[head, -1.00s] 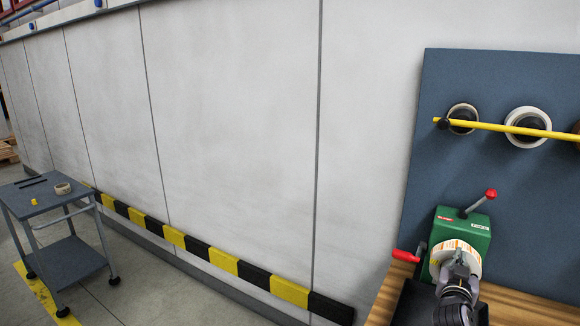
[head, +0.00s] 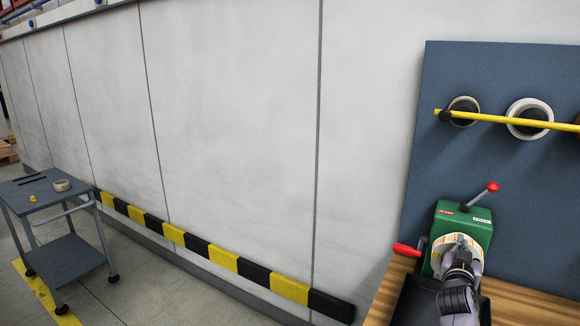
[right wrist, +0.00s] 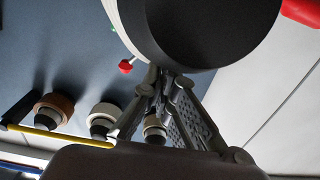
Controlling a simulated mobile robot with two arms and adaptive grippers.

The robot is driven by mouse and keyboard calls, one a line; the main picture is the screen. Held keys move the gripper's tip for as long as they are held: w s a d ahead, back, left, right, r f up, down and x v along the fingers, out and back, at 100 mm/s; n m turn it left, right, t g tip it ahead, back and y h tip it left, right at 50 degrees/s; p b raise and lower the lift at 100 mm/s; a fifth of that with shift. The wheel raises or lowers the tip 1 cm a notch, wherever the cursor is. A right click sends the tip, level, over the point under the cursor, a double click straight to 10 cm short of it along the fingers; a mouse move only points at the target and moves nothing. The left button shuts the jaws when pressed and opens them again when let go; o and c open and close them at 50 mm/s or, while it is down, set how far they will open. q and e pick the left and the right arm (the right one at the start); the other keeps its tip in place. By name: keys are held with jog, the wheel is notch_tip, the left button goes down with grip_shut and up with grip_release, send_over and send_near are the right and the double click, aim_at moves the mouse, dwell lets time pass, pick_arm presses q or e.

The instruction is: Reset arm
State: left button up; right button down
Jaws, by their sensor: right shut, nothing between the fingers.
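The green label rewinder (head: 452,215) stands on the wooden bench at the right, with a red crank handle (head: 407,250) and a red-knobbed lever (head: 479,196). A white label roll (head: 439,258) sits on its front, partly hidden by my right gripper (head: 461,243). My right gripper is shut and empty in front of the roll. In the right wrist view its fingertips (right wrist: 160,72) meet just below a large dark round face (right wrist: 205,30); I cannot tell whether they touch it. My left gripper is not in view.
A blue-grey panel (head: 440,120) behind the rewinder carries tape rolls (head: 528,110) behind a yellow bar (head: 500,119). A black bin (head: 408,300) sits on the wooden bench (head: 520,308). A grey cart (head: 50,200) stands far left; the floor between is clear.

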jog(key=shift+w+d, duration=0.15)
jog(key=shift+w, duration=0.15)
jog(key=shift+s, duration=0.1)
jog(key=shift+s+a, duration=0.2)
jog(key=shift+s, duration=0.05)
jog(key=shift+p+v, duration=0.7)
jog(key=shift+v, duration=0.95)
jog(key=shift+f, duration=0.1)
